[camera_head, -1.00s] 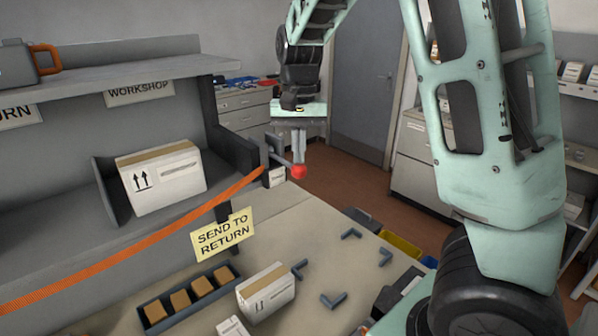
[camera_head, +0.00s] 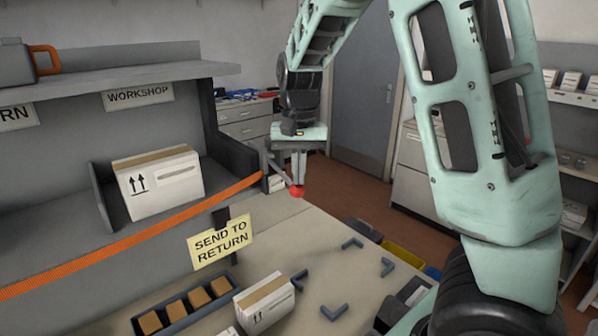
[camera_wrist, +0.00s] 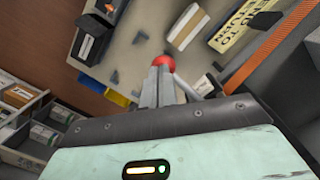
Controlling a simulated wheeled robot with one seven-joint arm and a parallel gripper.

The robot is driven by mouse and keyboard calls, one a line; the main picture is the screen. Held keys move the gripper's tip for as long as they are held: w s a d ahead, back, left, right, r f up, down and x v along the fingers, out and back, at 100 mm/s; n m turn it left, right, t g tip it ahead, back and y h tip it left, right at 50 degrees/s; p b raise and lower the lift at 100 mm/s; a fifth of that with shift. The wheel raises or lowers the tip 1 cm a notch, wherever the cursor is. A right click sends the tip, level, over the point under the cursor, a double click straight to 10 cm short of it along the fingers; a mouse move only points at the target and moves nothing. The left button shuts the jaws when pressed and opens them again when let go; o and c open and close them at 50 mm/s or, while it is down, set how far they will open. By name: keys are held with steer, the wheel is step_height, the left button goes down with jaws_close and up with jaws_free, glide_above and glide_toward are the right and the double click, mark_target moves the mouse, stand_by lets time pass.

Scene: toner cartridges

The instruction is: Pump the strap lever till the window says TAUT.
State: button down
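A lever with a red ball knob (camera_head: 297,191) sticks out from the end of the grey rack. The knob also shows in the wrist view (camera_wrist: 163,63). My gripper (camera_head: 298,183) points down with its fingers close together, tips at the top of the knob. In the wrist view my fingers (camera_wrist: 160,88) look shut, with the knob at their tips rather than between them. An orange strap (camera_head: 130,244) runs across the rack front to the lever's side. A small pale plate (camera_head: 277,183) sits beside the lever; I cannot read any window text.
A white box (camera_head: 160,185) stands in the rack behind the strap. A yellow SEND TO RETURN sign (camera_head: 221,244) hangs in front. The bench holds a tray of brown blocks (camera_head: 185,306), a white carton (camera_head: 265,303) and grey corner pieces (camera_head: 334,311). The bench around the corner pieces is mostly clear.

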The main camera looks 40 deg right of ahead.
steer(key=shift+w+d+r+p, duration=0.25)
steer(key=shift+w+d+p, duration=0.2)
steer(key=shift+w, duration=0.15)
steer(key=shift+w+d+r+p, duration=0.25)
steer(key=shift+w+d+p, duration=0.1)
steer(key=shift+w+d, duration=0.15)
steer(key=shift+w+r, duration=0.1)
step_height(320, 180, up, 17)
steer(key=w+d+b, duration=0.1)
steer(key=b, duration=0.3)
steer(key=shift+w, duration=0.15)
steer(key=shift+p, duration=0.3)
stand_by(0.9)
